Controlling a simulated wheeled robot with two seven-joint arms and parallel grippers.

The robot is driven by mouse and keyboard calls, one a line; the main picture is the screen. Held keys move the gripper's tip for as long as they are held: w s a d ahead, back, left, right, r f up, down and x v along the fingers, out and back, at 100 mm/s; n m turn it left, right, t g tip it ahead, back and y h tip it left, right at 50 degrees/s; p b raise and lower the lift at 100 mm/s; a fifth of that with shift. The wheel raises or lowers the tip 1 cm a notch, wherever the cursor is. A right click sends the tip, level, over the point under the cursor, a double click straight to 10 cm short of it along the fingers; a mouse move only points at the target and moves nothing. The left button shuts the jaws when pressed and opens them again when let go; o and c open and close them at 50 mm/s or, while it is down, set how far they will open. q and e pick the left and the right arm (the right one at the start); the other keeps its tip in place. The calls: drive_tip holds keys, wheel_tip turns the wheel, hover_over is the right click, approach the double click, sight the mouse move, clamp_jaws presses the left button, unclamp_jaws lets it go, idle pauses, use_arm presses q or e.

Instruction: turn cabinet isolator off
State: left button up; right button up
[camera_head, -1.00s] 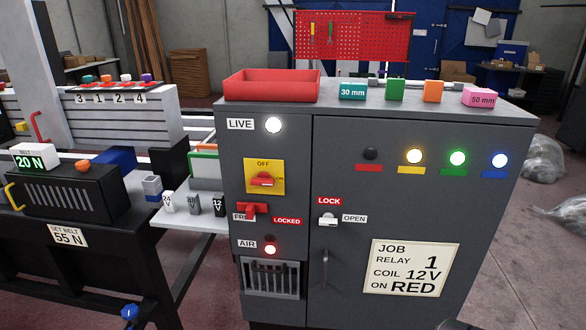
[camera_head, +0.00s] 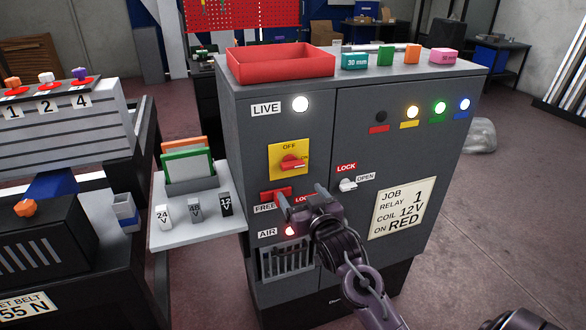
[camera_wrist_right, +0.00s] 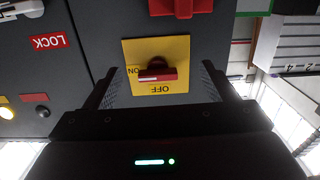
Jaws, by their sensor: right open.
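The cabinet isolator is a red rotary handle (camera_head: 293,162) on a yellow plate (camera_head: 275,165) on the grey cabinet's front. The handle lies roughly horizontal, toward the ON side, with OFF printed above. My right gripper (camera_head: 302,197) is open and empty in front of the cabinet, just below the isolator in the head view. In the upside-down right wrist view, the red handle (camera_wrist_right: 157,71) shows between the two open fingers (camera_wrist_right: 163,85), apart from both. My left gripper is out of view.
A red FREE/LOCKED lever (camera_head: 275,196), partly behind my gripper, is close below the isolator. A white door-lock knob (camera_head: 348,185) is to the right. A side shelf (camera_head: 182,233) juts out left.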

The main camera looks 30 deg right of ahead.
sight(294, 166)
drive_tip(key=shift+t+h, duration=0.3)
drive_tip(key=w+r, duration=0.1)
drive_tip(key=w, duration=0.1)
drive_tip(key=w+d+r+p, duration=0.1)
drive_tip(key=w, duration=0.1)
drive_tip(key=w+d+r, duration=0.1)
drive_tip(key=r, duration=0.1)
drive_tip(key=shift+w+p, duration=0.4)
drive_tip(key=shift+w+d+f, duration=0.1)
drive_tip(key=shift+w+d, duration=0.05)
drive_tip(key=shift+w, duration=0.4)
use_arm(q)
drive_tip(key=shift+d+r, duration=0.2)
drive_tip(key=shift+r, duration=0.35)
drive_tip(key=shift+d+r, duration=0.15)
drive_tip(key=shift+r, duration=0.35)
use_arm(e)
drive_tip(key=c, duration=1)
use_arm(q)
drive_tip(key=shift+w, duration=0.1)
